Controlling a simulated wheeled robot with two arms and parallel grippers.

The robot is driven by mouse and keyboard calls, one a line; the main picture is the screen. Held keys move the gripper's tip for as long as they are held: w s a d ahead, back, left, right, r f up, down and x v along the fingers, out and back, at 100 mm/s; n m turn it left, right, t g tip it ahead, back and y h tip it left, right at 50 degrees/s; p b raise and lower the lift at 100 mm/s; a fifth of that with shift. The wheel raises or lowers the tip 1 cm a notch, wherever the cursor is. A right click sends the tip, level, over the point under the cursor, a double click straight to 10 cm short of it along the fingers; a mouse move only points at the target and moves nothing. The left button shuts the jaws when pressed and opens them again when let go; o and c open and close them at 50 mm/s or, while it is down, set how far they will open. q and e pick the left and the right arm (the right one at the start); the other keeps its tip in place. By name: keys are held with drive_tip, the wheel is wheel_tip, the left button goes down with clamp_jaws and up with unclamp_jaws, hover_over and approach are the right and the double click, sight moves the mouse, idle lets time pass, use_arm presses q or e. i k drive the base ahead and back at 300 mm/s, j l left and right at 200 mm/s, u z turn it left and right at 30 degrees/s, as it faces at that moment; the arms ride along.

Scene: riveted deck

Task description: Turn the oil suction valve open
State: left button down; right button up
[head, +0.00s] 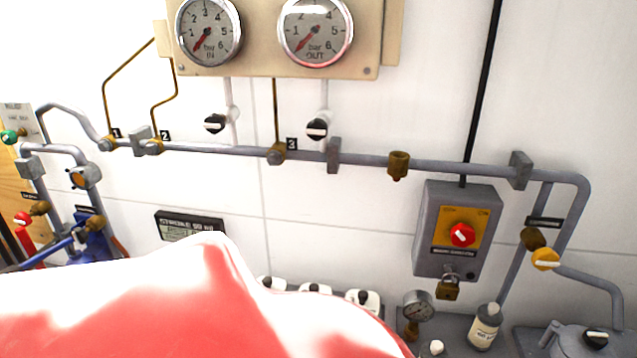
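Several valves show, and their small labels are too blurred for me to tell which is the oil suction valve. A yellow knob (545,259) with a pale bar sits on the right pipe, below a brass fitting (532,238) and a dark label (543,222). At the far left are a green knob (10,136), a red knob (22,218), an orange-faced valve (80,179) and a blue fitting (92,236) with a blue lever. Neither gripper is in view. A large red and white glossy shape, possibly part of my arm, hides the lower left and middle.
Two gauges (208,30) (316,31) hang on a beige panel above a long grey pipe (350,158). A grey switch box (437,258) with a red knob (462,235) and a padlock (448,289) is on the wall. A small bottle (486,326) and a gauge (418,306) stand below.

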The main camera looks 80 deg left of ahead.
sight(24, 220)
drive_tip(key=u, duration=3.35)
drive_tip(key=i+j, duration=0.15)
drive_tip(key=j, duration=0.3)
drive_tip(key=i+j+u, duration=0.15)
drive_tip(key=j, duration=0.3)
drive_tip(key=i+j, duration=0.15)
drive_tip(key=j, duration=0.3)
drive_tip(key=i+j+u, duration=0.1)
drive_tip(key=j, duration=0.35)
drive_tip(key=i+j+u, duration=0.1)
drive_tip(key=i+j, duration=0.15)
drive_tip(key=j, duration=0.15)
drive_tip(key=i+j, duration=0.2)
drive_tip(key=j, duration=0.2)
drive_tip(key=i+j+u, duration=0.15)
drive_tip(key=j, duration=0.25)
